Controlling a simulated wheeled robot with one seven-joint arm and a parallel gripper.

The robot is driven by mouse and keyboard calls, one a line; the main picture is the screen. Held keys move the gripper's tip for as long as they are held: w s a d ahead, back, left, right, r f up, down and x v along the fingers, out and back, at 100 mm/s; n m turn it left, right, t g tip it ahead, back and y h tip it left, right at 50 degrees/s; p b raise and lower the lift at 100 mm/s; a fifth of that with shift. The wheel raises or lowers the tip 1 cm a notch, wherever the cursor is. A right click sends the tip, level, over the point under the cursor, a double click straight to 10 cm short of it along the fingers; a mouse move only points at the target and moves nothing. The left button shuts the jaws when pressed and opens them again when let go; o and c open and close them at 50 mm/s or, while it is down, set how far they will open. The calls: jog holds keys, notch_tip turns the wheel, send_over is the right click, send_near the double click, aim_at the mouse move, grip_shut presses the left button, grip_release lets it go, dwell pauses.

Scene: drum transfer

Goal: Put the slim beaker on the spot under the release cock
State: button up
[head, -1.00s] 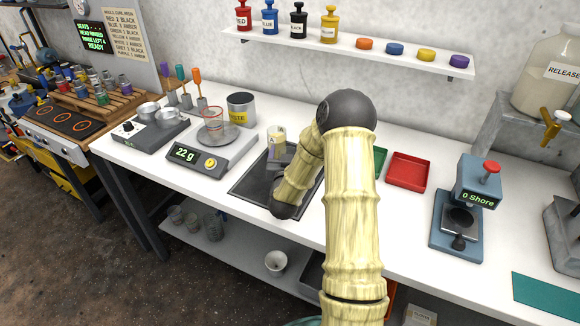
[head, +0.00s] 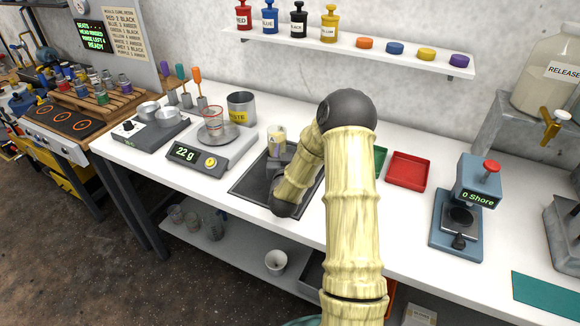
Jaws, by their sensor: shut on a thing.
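A slim, clear beaker (head: 277,136) with a pale yellowish tint stands upright above the black tray. My gripper (head: 277,157) is shut on it, near its lower part; my own arm partly covers the view of the jaws. The brass release cock (head: 551,127) sticks out at the right from a large jug labelled RELEASE (head: 558,75), which stands on a grey block. The gripper and beaker are far to the left of the cock. I cannot make out a marked spot under the cock.
The black tray (head: 245,186) lies under my arm. A scale (head: 196,155) reading 22 g carries a glass beaker (head: 213,119). A red tray (head: 408,172) and a blue Shore gauge (head: 478,183) stand between my arm and the cock. The shelf (head: 350,51) holds bottles.

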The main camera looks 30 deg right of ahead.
jog(key=shift+r, duration=0.1)
notch_tip(320, 180, up, 10)
jog(key=shift+b, duration=0.3)
dwell(0.3)
dwell(0.4)
